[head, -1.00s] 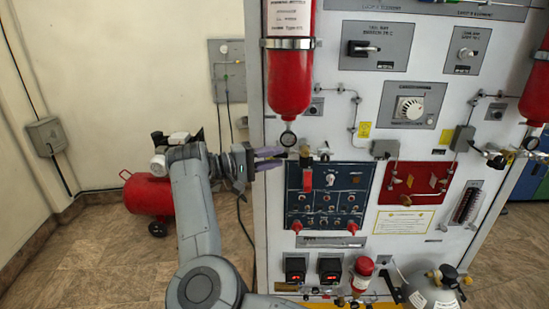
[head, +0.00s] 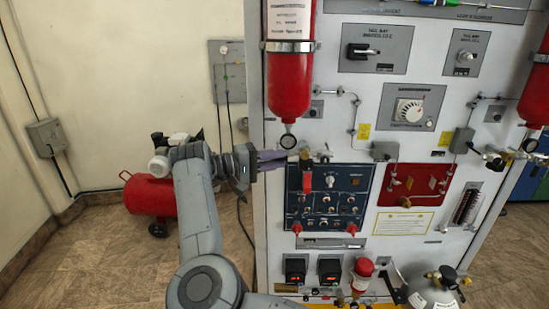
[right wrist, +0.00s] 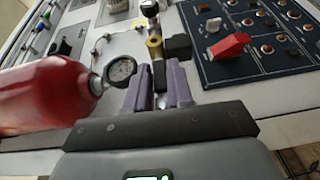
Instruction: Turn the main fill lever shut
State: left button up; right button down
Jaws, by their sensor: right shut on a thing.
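My right gripper (head: 284,160), with purple fingers, is at the upper left corner of the dark blue panel. In the right wrist view my right gripper (right wrist: 158,88) is shut on a small dark and brass lever between its fingertips. The lever (right wrist: 158,72) hangs below a brass valve fitting (right wrist: 154,46). In the head view the brass valve (head: 305,155) is just right of the fingertips, and the fingers partly hide the lever. I cannot read a label on it. My left gripper is not in view.
A red cylinder (head: 289,80) with a round gauge (head: 288,141) hangs just above the fingers. The blue panel (head: 345,180) with a red switch cover (right wrist: 229,45) is close on the right. A red compressor tank (head: 148,196) stands on the floor at left.

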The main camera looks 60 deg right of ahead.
jog(key=m+t+y+p, duration=0.1)
jog(key=t+y+p, duration=0.2)
jog(key=t+p, duration=0.1)
jog(key=w+f+m+t+y+p, duration=0.1)
jog(key=m+t+y+p, duration=0.1)
jog(key=t+y+p, duration=0.1)
jog(key=a+f+m+t+y+p, duration=0.1)
jog(key=t+y+p, duration=0.2)
jog(key=t+p, duration=0.2)
jog(key=shift+w+t+y+p, duration=0.35)
jog(key=shift+t+y+p, duration=0.05)
jog(key=shift+p, duration=0.1)
dwell(0.4)
dwell(0.4)
jog(key=c, duration=1.4)
grip_release()
jog(key=shift+w, duration=0.1)
jog(key=shift+o, duration=0.2)
